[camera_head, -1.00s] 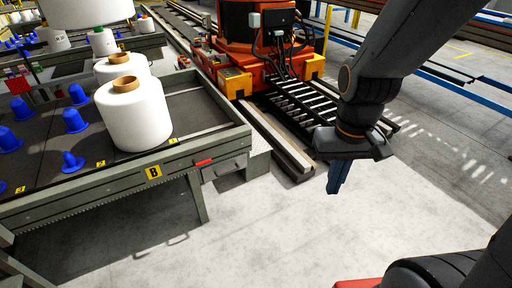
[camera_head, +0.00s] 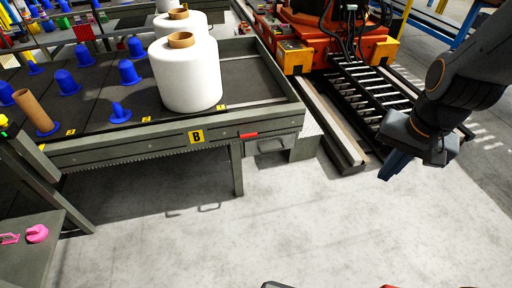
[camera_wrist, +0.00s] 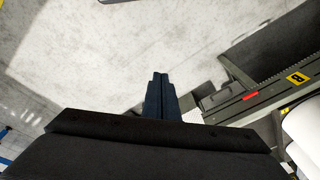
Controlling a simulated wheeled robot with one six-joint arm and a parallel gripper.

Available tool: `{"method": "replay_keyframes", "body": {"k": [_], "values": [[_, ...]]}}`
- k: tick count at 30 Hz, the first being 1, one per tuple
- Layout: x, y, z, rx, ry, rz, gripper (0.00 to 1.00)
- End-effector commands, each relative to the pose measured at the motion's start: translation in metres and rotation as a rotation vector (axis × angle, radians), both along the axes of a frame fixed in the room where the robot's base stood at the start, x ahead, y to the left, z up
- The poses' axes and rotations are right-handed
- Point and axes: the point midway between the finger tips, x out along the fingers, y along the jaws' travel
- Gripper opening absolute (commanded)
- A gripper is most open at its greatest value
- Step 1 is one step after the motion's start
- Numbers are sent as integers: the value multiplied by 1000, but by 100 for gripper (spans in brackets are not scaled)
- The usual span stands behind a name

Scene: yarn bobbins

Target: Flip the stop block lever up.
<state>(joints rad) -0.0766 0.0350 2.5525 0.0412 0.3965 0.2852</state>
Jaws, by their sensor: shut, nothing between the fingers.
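A small red lever (camera_head: 248,135) lies flat along the front edge of the bobbin table (camera_head: 120,152), right of the yellow "B" label. It also shows as a short red bar in the wrist view (camera_wrist: 250,97), right of my fingers. I take it to be the stop block lever. My gripper (camera_head: 393,166) hangs over the floor, well to the right of the lever and apart from it. Its dark blue fingers (camera_wrist: 158,92) are shut together with nothing between them.
White yarn bobbins (camera_head: 187,80) and blue pegs (camera_head: 66,83) stand on the table. Rails (camera_head: 335,140) and an orange machine (camera_head: 320,50) are behind. A grey surface with a pink item (camera_head: 37,233) is at lower left.

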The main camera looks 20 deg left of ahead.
Motion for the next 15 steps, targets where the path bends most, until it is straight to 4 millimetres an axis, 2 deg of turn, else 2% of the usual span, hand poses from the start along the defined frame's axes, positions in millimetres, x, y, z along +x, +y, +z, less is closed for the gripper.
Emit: {"method": "replay_keyframes", "body": {"k": [1, 15], "values": [[15, 10, -25, 17, -29, -48, 0], [114, 94, -133, 295, -260, -555, 0]]}}
